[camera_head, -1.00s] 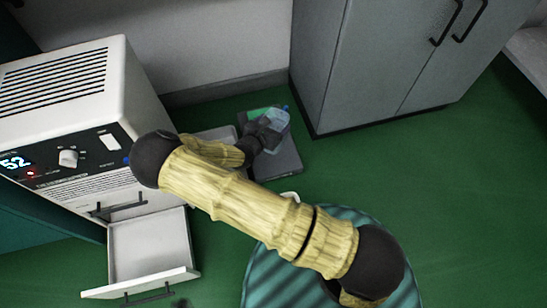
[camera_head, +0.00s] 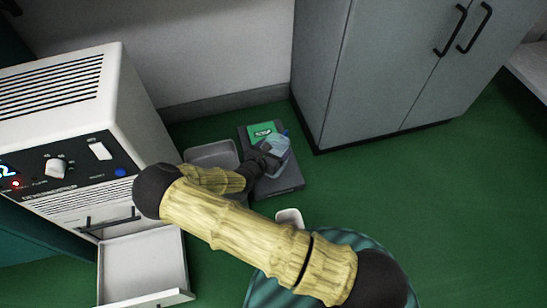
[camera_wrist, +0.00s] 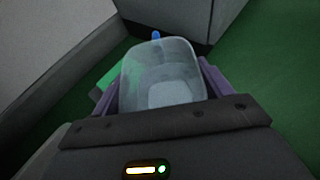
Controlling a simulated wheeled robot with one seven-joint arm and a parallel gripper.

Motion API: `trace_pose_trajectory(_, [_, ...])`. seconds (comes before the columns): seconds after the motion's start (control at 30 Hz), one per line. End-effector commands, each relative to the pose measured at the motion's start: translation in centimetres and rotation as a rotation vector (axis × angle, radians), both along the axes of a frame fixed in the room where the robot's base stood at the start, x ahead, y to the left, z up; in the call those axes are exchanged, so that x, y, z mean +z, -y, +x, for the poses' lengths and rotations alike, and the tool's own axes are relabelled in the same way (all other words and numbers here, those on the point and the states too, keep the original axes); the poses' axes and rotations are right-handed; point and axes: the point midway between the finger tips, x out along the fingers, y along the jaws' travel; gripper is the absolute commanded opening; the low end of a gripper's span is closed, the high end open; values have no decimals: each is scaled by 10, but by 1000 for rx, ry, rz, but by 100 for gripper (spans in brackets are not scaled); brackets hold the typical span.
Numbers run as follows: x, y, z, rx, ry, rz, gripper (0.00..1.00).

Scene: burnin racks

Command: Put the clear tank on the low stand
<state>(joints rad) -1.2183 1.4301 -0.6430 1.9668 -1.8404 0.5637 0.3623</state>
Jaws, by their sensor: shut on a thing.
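The clear tank (camera_head: 278,148) is a see-through open box with a small blue part at its far side. My gripper (camera_head: 264,156) is shut on it. In the wrist view the tank (camera_wrist: 162,72) sits between my purple fingers and looks empty. The low stand (camera_head: 289,181) is a dark grey slab on the green floor by the wall. In the head view the tank overlaps the stand's middle. Whether it touches the stand or hangs above it, I cannot tell. My gripper and the tank hide part of the stand's top.
A green card-like item (camera_head: 261,131) shows at the stand's back. A grey tray (camera_head: 212,153) is left of the stand. A grey cabinet (camera_head: 385,80) stands close on its right. A white machine (camera_head: 75,130) with an open drawer (camera_head: 142,268) is at left. Floor at right is clear.

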Motion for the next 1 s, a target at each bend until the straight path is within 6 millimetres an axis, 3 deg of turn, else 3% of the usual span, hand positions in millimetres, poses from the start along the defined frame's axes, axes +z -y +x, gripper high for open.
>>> trace_pose_trajectory(0.27, [1,0,1,1,4,-1,10])
trace_pose_trajectory(0.63, [-35,-1,1,2,5,0,10])
trace_pose_trajectory(1.0, [-35,0,1,1,4,-1,10])
